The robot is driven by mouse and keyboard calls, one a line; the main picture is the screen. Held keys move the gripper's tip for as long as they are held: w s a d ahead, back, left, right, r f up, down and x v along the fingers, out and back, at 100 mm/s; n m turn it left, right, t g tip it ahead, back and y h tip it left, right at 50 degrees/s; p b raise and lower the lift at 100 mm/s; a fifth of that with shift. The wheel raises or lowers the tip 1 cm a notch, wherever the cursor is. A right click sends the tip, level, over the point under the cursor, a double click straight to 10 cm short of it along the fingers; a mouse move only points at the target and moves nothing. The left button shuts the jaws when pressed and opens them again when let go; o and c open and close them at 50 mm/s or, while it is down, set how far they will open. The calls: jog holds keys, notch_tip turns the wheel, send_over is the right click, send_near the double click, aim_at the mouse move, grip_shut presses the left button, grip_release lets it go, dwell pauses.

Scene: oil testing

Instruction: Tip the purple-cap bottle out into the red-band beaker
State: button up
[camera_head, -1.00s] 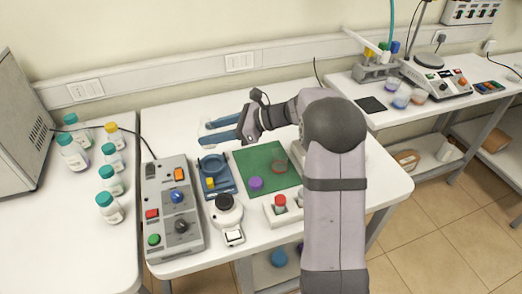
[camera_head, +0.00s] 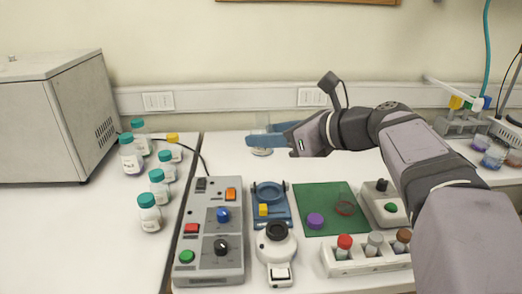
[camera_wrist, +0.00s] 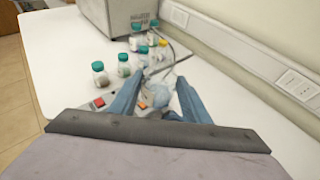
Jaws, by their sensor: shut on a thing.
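My gripper (camera_head: 252,140) has blue fingers and reaches left over the back of the white bench; it also shows in the wrist view (camera_wrist: 160,80). It is shut on a clear vessel (camera_head: 262,151), which appears between the fingers in the wrist view (camera_wrist: 160,97). The vessel's cap and contents cannot be made out. A purple cap-like disc (camera_head: 315,220) lies on the green mat (camera_head: 326,192), to the right of and nearer than the gripper. A thin red ring (camera_head: 345,208) is beside it on the mat. Whether it is a beaker's band is unclear.
A grey control box (camera_head: 212,250), a blue stand (camera_head: 272,203) and a white device (camera_head: 277,252) stand left of the mat. A white rack (camera_head: 362,266) holds several capped vials. Teal-capped bottles (camera_head: 150,214) stand on the left bench. The back left of the middle bench is clear.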

jog(key=w+d+f+m+t+h, duration=0.1)
jog(key=d+f+m+t+h, duration=0.1)
jog(key=d+f+m+h, duration=0.3)
jog(key=d+f+m+t+h, duration=0.2)
jog(key=d+f+m+h, duration=0.1)
jog(key=d, duration=0.5)
jog(key=m+h, duration=0.4)
jog(key=h, duration=0.1)
send_over(347, 200)
jog(key=shift+a+f+g, duration=0.25)
jog(key=shift+f+g, duration=0.05)
jog(key=shift+f, duration=0.8)
jog(key=shift+a+y+p, duration=0.1)
jog(key=shift+y+p, duration=0.2)
jog(key=shift+p, duration=0.65)
jog(key=shift+s+a+f+m+g+y+p, duration=0.1)
jog(key=shift+a+f+m+g+y+p, duration=0.3)
jog(key=shift+p, duration=1.45)
jog(key=shift+s+a+m+g+y+p, duration=0.15)
jog(key=shift+m+y+p, duration=0.45)
jog(key=shift+p, duration=1.25)
jog(key=shift+a+f+m+g+y+p, duration=0.25)
jog(key=shift+f+m+g+y+p, duration=0.45)
jog(key=shift+p, duration=1.5)
jog(key=shift+a+f+m+g+y+p, duration=0.2)
jog(key=shift+m+y+p, duration=0.5)
jog(key=shift+p, duration=1.45)
